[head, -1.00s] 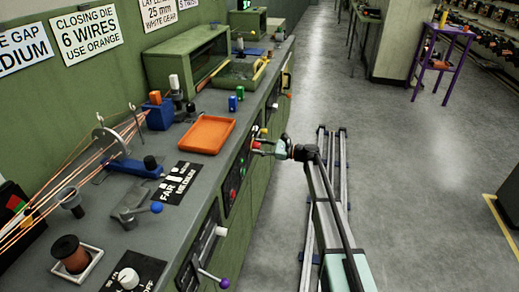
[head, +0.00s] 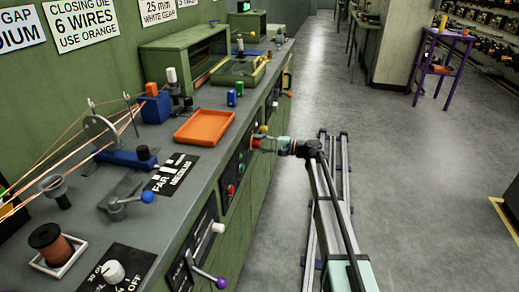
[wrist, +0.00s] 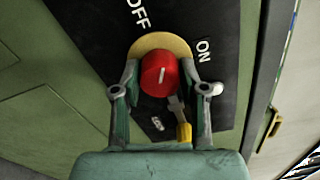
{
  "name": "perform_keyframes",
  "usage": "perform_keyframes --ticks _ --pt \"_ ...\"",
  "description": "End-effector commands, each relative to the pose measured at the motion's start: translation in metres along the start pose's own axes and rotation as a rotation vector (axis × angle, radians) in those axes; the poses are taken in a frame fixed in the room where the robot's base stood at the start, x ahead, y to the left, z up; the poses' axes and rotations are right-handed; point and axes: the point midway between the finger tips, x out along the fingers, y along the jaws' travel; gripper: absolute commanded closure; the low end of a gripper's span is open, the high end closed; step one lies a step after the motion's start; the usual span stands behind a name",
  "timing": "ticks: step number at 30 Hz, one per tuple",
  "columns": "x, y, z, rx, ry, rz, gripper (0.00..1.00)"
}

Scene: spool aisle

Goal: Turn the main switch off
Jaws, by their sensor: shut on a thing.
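The main switch is a red knob (wrist: 160,75) with a white pointer line, on a yellow disc (wrist: 152,43) on a black panel marked OFF and ON. The pointer stands nearly upright in the wrist view, between the two words. My gripper (wrist: 160,82) has one finger on each side of the knob and is shut on it. In the head view my gripper (head: 266,144) is at the front of the green bench, with the red knob (head: 256,142) at its tips.
A grey lever with a yellow end (wrist: 184,131) lies close by my right finger. The bench front has other controls, including a white-knobbed lever (head: 218,228) and a purple-knobbed lever (head: 222,283). An orange tray (head: 204,127) sits on top. The aisle floor (head: 410,190) is clear.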

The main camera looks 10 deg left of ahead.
Motion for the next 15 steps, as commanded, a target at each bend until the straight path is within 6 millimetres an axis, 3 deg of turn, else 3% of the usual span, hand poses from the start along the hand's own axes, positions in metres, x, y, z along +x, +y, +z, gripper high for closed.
perform_keyframes --ticks 15 --pt "0.0015 0.0008 -0.0008 -0.401 0.000 -0.001 0.92"
